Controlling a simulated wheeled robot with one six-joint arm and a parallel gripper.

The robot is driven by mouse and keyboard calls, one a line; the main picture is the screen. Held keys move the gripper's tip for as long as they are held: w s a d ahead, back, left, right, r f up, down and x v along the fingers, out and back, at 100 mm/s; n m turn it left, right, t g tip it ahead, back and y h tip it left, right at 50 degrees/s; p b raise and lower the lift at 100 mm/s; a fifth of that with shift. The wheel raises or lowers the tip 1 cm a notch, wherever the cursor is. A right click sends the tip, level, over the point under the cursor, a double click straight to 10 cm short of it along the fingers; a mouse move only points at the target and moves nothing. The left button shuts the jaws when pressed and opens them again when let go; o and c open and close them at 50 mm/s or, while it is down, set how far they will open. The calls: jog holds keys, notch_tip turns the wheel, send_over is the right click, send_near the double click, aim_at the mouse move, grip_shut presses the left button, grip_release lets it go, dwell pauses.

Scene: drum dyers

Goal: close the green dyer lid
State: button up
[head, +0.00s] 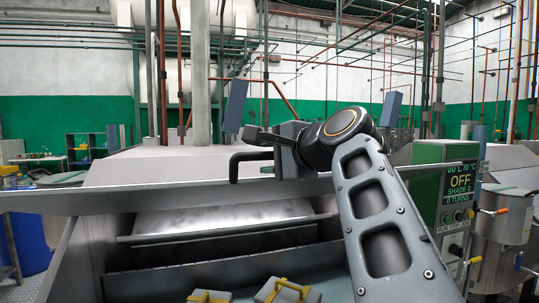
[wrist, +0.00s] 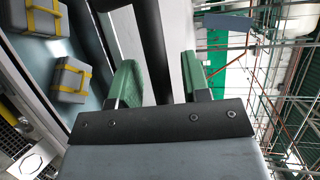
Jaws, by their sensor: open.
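The dyer with the green control box (head: 425,205) stands in front of me, its front opening uncovered. Its grey lid (head: 130,197) appears as a raised slab across the opening. A black bent handle (head: 236,168) sits at the lid's edge. My gripper (head: 275,137) is at the handle, its fingers partly hidden by my own arm in the head view. In the wrist view my gripper (wrist: 160,82) has two green fingers apart, with the dark handle bar (wrist: 151,45) between them. Whether either finger touches the bar is unclear.
Grey blocks with yellow straps (head: 285,290) lie inside the dyer; they also show in the wrist view (wrist: 70,78). The control box display reads OFF. A steel vessel with valves (head: 503,225) stands at the right. Blue drums (head: 30,240) stand at the left.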

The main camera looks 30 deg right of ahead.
jog(key=shift+c, duration=0.3)
grip_shut()
